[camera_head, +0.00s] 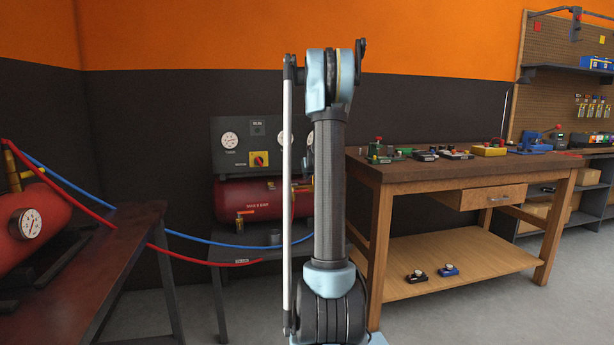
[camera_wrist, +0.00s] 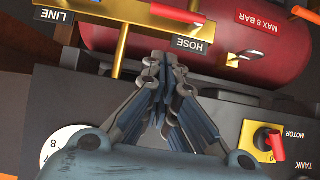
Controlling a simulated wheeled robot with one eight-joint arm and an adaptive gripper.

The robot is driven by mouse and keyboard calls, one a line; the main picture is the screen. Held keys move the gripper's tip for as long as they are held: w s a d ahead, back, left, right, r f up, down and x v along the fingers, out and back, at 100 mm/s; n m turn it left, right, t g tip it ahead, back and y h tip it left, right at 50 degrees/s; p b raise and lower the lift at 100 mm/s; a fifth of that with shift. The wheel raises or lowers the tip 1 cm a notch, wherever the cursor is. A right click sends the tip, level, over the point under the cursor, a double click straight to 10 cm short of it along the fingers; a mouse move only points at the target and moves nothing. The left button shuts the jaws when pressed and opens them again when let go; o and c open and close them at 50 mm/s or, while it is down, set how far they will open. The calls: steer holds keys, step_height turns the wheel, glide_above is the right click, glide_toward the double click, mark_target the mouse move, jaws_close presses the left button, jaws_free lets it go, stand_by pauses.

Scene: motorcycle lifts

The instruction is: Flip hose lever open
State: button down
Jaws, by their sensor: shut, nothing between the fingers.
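The hose lever (camera_wrist: 178,13) is a red handle on a brass pipe (camera_wrist: 122,38) at the top of the wrist view, which shows the panel upside down. It lies roughly along the pipe, beside the black HOSE label (camera_wrist: 188,45). My gripper (camera_wrist: 165,57) is shut and empty. Its fingertips appear just below the HOSE label and the pipe in the picture, apart from the red handle. I cannot tell whether they touch the pipe. In the head view my arm covers my gripper and most of the hose lever's area.
A red tank (camera_wrist: 225,35) lies behind the pipe. An orange lever (camera_wrist: 304,14) is at the wrist view's right edge, and a red motor switch (camera_wrist: 275,143) is at lower right. A wooden workbench (camera_head: 450,170) stands right of the compressor; a red hose (camera_head: 190,255) hangs left.

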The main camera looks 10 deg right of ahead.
mark_target(301, 191)
steer(key=shift+w+f, duration=0.65)
steer(key=shift+f, duration=0.35)
steer(key=shift+w+f, duration=0.7)
steer(key=shift+f, duration=0.35)
steer(key=shift+w+f, duration=0.65)
steer(key=shift+f, duration=0.35)
steer(key=shift+a, duration=0.15)
